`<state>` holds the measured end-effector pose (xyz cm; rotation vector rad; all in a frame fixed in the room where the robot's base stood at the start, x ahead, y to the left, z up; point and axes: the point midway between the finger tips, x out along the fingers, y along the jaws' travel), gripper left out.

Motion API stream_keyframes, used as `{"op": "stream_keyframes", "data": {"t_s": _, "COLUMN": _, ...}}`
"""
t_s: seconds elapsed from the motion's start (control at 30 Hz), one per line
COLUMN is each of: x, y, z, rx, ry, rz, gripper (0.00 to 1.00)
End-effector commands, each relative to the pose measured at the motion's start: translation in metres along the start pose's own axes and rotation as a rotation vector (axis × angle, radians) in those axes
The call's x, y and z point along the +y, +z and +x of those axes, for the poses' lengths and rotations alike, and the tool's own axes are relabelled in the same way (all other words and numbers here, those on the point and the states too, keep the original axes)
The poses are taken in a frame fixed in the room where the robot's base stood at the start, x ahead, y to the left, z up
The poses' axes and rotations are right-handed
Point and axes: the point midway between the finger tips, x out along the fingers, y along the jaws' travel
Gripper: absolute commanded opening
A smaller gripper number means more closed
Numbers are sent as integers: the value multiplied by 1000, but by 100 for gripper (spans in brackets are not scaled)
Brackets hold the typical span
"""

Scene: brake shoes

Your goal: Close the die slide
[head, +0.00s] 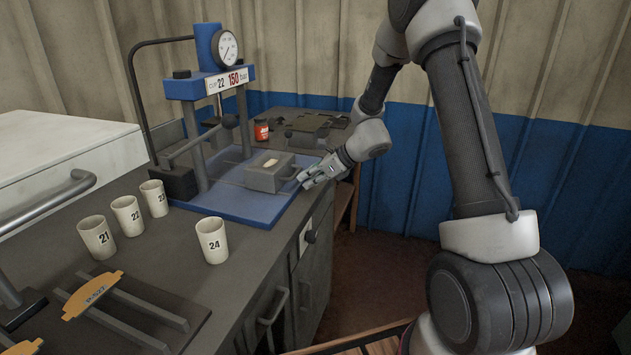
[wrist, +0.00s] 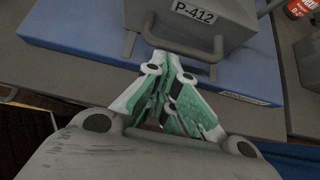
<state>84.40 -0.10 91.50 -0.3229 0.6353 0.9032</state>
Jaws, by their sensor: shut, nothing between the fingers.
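The die slide is a grey block (head: 268,180) with a light piece in its top, on the blue base (head: 225,204) of the press (head: 217,85). In the wrist view its front (wrist: 203,22) bears a P-412 label and a grey bar handle (wrist: 183,48). My gripper (head: 303,181) is at the right of the block in the head view. In the wrist view my gripper (wrist: 170,62) is shut and empty, with its fingertips at the handle. I cannot tell whether they touch it.
Cups (head: 128,214) numbered 21, 22 and 23 stand left of the press. Cup 24 (head: 212,240) stands nearer the bench front. A red can (head: 261,130) is behind the block. Floor right of the bench is clear.

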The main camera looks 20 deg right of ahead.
Motion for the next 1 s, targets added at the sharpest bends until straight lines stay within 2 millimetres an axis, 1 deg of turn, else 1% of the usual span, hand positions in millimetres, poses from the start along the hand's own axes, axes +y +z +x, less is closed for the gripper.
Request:
{"op": "stream_keyframes", "data": {"t_s": 0.33, "x": 0, "y": 1, "z": 1, "rx": 0, "ry": 1, "rz": -1, "gripper": 0}}
{"op": "stream_keyframes", "data": {"t_s": 0.47, "x": 1, "y": 8, "z": 9, "rx": -1, "ry": 2, "rz": -3, "gripper": 0}}
{"op": "stream_keyframes", "data": {"t_s": 0.57, "x": 1, "y": 19, "z": 22, "rx": -3, "ry": 3, "rz": -4, "gripper": 0}}
{"op": "stream_keyframes", "data": {"t_s": 0.8, "x": 1, "y": 60, "z": 69, "rx": -7, "ry": 3, "rz": -7, "gripper": 0}}
{"op": "stream_keyframes", "data": {"t_s": 1.0, "x": 1, "y": 90, "z": 105, "rx": -7, "ry": 1, "rz": -6, "gripper": 0}}
